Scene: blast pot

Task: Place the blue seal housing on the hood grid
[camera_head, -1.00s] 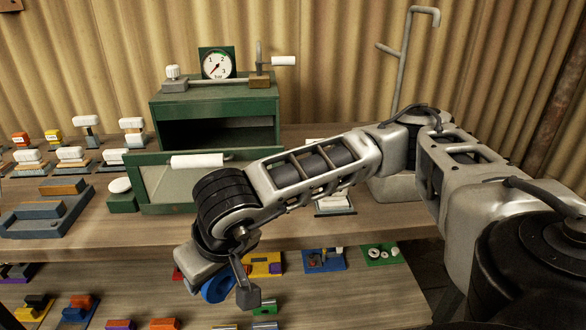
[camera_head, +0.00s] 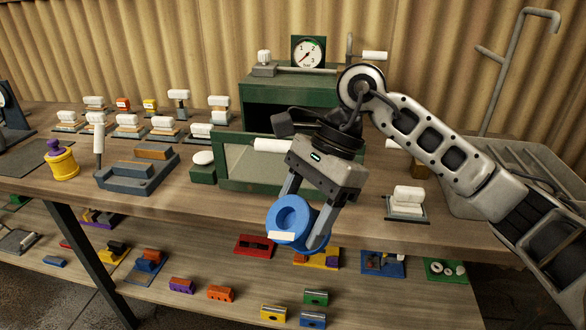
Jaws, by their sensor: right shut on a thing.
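The blue seal housing (camera_head: 284,212) is a short blue cylinder with a round hollow in its face and a pale label. My right gripper (camera_head: 300,228) is shut on it, one finger on each side, and holds it in the air in front of the bench's front edge. A green cabinet (camera_head: 290,90) stands at the back with a dark opening; its front panel (camera_head: 237,165) with a white handle is folded down. I cannot make out a grid inside it. A grey ribbed basin (camera_head: 535,165) stands at the right, partly behind my arm. My left gripper is not in view.
A gauge (camera_head: 308,52) and a valve lever top the cabinet. A white-handled block (camera_head: 408,200) sits on the bench right of the gripper. A grey fixture (camera_head: 135,175) and yellow pot (camera_head: 62,163) stand left. The lower shelf holds several coloured parts.

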